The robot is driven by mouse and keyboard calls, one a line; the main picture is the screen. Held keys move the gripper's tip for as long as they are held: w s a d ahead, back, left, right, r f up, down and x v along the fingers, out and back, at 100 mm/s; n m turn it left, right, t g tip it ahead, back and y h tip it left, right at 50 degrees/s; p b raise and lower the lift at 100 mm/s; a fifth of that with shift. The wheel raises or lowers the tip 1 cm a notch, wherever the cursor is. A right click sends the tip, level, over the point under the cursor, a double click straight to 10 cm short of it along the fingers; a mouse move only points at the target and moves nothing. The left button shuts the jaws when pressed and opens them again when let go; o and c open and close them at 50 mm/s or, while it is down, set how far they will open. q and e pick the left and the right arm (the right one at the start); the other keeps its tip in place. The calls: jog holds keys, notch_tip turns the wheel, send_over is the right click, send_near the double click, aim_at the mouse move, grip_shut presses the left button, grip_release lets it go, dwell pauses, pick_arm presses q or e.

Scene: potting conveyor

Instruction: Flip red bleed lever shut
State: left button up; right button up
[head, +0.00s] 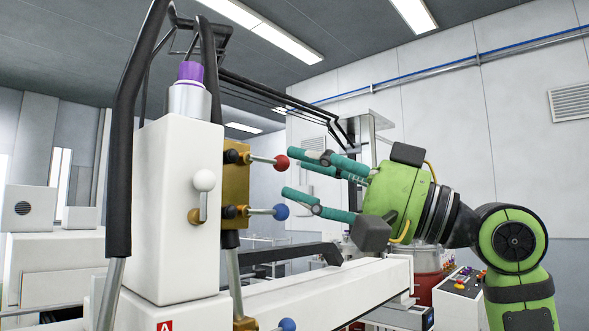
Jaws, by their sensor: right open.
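The red bleed lever (281,162) is a metal rod with a red ball end. It sticks out to the right, slightly tilted down, from a brass block (236,185) on the side of a white housing. My right gripper (292,173) comes in from the right, with its teal fingers spread and empty. The upper fingertips are just right of the red ball and the lower fingertip is below it. I cannot tell whether any finger touches the ball. My left gripper is not in view.
A blue-ball lever (281,211) sits close below the red one, near the lower finger. Another blue knob (287,324) is at the bottom. A white-knob lever (204,180) is on the housing (160,215). A black tube frame (119,160) stands left. A control box (462,283) is at right.

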jog(key=v, duration=0.9)
jog(key=shift+d, duration=0.25)
jog(key=shift+s+f, duration=0.1)
jog(key=shift+s, duration=0.05)
